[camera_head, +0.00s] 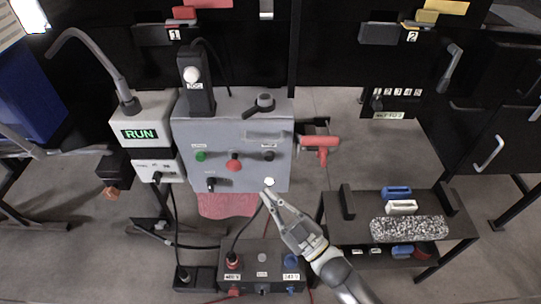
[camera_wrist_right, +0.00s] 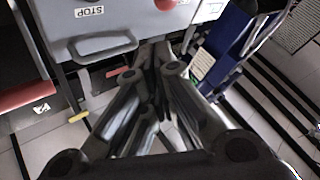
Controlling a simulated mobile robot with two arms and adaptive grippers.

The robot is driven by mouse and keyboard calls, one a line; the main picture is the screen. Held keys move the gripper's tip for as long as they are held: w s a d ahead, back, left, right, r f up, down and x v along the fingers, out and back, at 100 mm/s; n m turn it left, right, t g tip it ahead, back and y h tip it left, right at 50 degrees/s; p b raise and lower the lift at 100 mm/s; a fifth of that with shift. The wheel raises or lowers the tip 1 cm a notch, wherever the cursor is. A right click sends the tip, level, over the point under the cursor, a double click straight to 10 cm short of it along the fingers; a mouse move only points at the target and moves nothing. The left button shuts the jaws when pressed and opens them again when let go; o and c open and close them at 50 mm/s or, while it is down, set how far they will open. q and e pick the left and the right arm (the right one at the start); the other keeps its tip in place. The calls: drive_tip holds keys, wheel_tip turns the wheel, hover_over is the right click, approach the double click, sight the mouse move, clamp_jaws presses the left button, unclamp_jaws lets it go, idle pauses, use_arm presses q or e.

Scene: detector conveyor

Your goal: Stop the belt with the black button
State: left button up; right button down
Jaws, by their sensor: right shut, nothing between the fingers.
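The grey control box (camera_head: 220,135) carries a green button (camera_head: 200,156), a red knob (camera_head: 233,161) and the black button (camera_head: 268,156) at its right side. A small label sits just above the black button. My right gripper (camera_head: 266,197) is shut and empty, its tips close to the box's lower right front, below the black button and near a white round spot (camera_head: 269,182). In the right wrist view the fingers (camera_wrist_right: 152,60) are together, and a STOP label (camera_wrist_right: 89,12) shows on the box. The black button cannot be made out there. My left gripper is not in view.
A display reading RUN (camera_head: 140,134) stands left of the box. A red-handled tool (camera_head: 319,143) is on its right. A lower box with cables (camera_head: 262,258) is below, and a dark bench (camera_head: 360,229) with small parts stands at right.

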sight(269, 158)
drive_tip(key=w+b, duration=0.3)
drive_tip(key=w, duration=0.6)
drive_tip(key=shift+b, duration=0.3)
idle(0.6)
drive_tip(key=shift+w, duration=0.1)
idle(0.7)
drive_tip(key=shift+w, duration=0.3)
drive_tip(key=shift+w+b, duration=0.4)
drive_tip(key=shift+w, duration=0.1)
idle(0.6)
drive_tip(key=shift+s, duration=0.15)
drive_tip(key=shift+s+p, duration=0.5)
drive_tip(key=shift+s, duration=0.3)
